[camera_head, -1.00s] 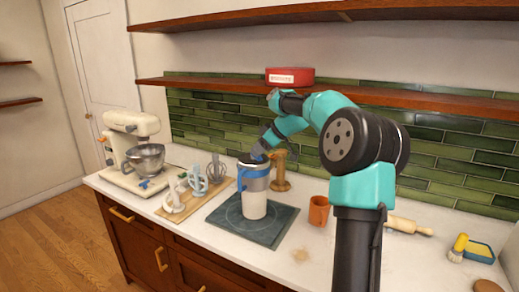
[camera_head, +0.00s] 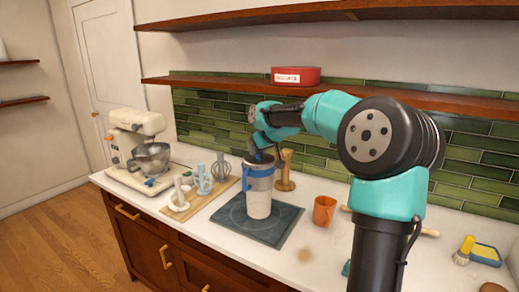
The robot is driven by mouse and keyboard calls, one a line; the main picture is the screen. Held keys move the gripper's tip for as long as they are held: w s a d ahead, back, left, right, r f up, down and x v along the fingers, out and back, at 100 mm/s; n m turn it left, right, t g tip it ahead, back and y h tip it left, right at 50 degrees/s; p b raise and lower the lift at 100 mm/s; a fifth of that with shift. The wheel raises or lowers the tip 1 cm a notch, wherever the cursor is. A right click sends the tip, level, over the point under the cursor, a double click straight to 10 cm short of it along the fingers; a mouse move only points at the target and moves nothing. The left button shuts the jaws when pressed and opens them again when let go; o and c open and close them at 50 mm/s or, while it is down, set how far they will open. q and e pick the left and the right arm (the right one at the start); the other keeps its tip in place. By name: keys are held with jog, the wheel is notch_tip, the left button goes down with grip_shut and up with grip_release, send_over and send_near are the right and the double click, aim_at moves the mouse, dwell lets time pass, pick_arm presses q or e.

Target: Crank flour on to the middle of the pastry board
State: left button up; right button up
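A flour sifter (camera_head: 259,182), with a grey-blue upper part, a blue side handle and a white lower part, stands upright over the middle of the dark pastry board (camera_head: 280,232). I cannot tell whether the white lower part is its body or falling flour. My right arm reaches over from the right and bends down to the sifter's top. My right gripper (camera_head: 264,157) is at the rim, small and dark; whether its fingers are closed on a crank is hidden. My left gripper is out of view.
A wooden board with whisks and attachments (camera_head: 187,206) and a stand mixer (camera_head: 140,155) stand left. A wooden mill-like object (camera_head: 286,172) is close behind the sifter. An orange cup (camera_head: 324,210) stands right of the board. A brush (camera_head: 464,250) lies far right.

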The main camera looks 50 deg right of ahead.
jog(key=shift+w+a+m+g+h, duration=0.15)
jog(key=shift+w+m+g+h, duration=0.1)
jog(key=shift+m+h, duration=0.45)
jog(key=shift+w+a+m+g+h, duration=0.2)
jog(key=shift+m+h, duration=0.3)
jog(key=shift+m, duration=0.4)
jog(key=shift+w+a+m+g+h, duration=0.15)
jog(key=shift+w+m+h, duration=0.15)
jog(key=shift+m+h, duration=0.4)
jog(key=shift+w+f+m+g+h, duration=0.1)
jog(key=shift+w+m+g+h, duration=0.4)
jog(key=shift+m, duration=0.6)
jog(key=shift+w+m+g+h, duration=0.35)
jog(key=shift+m+g+h, duration=0.2)
jog(key=shift+m, duration=0.55)
jog(key=m+g, duration=0.1)
jog(key=w+m+g+h, duration=0.1)
jog(key=m, duration=0.1)
jog(key=m+g+h, duration=0.1)
jog(key=shift+w+d+m, duration=0.15)
jog(key=shift+w+m, duration=0.15)
jog(key=shift+w+d+m+g, duration=0.25)
jog(key=shift+m+g, duration=0.5)
jog(key=shift+m, duration=0.1)
jog(key=shift+w+d+m+g, duration=0.2)
jog(key=shift+m+g, duration=0.5)
jog(key=shift+m, duration=0.15)
jog(key=o, duration=0.9)
